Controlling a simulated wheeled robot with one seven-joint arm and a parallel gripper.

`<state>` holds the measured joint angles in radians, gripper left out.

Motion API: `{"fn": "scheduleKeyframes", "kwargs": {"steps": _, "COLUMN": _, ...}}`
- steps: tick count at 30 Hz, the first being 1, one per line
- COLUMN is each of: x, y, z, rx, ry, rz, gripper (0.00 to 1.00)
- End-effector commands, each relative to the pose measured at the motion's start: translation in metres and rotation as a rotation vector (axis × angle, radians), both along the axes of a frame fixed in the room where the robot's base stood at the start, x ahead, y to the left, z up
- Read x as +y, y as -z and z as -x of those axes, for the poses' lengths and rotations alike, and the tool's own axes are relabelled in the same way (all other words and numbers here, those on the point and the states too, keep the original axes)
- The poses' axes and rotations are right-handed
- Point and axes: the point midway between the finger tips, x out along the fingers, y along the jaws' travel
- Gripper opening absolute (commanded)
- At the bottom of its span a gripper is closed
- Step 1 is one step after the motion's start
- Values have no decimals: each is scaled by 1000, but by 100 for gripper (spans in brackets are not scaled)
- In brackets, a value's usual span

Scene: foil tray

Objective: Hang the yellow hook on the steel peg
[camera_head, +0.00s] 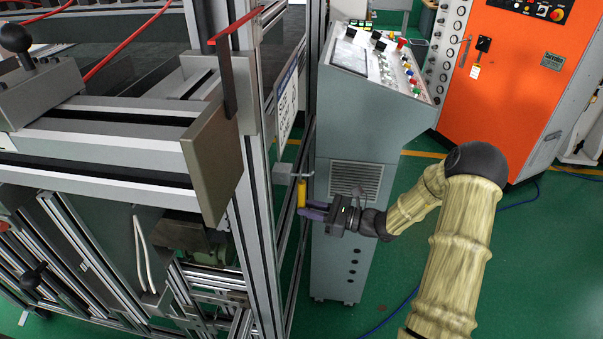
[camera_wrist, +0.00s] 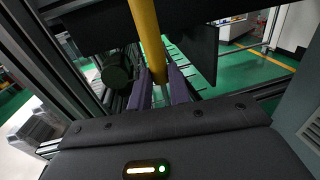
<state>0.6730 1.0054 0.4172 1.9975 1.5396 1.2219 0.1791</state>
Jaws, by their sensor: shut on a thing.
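The yellow hook (camera_head: 302,194) is upright in the purple fingers of my gripper (camera_head: 306,211), which is shut on its lower part. The steel peg (camera_head: 305,175) is a short thin rod sticking out to the right from a grey block on the aluminium frame. The hook's top is right at the peg in the head view. I cannot tell whether it is over the peg, in front of it or touching it. In the wrist view the yellow hook (camera_wrist: 148,40) runs up out of the picture from between the fingers (camera_wrist: 160,90). The peg is not recognisable there.
An aluminium machine frame (camera_head: 262,210) stands close on the left of the gripper. A grey control cabinet (camera_head: 345,240) with a sloped button panel stands right behind it. An orange cabinet (camera_head: 520,85) is at the back right. Green floor (camera_head: 520,270) is free at the right.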

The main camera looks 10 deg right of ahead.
Motion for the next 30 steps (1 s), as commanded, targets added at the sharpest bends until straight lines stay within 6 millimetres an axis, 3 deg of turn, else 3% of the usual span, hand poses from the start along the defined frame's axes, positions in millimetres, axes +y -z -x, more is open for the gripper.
{"fn": "scheduleKeyframes", "kwargs": {"steps": 30, "x": 1, "y": 8, "z": -1, "rx": -1, "ry": -1, "rz": 0, "gripper": 0}}
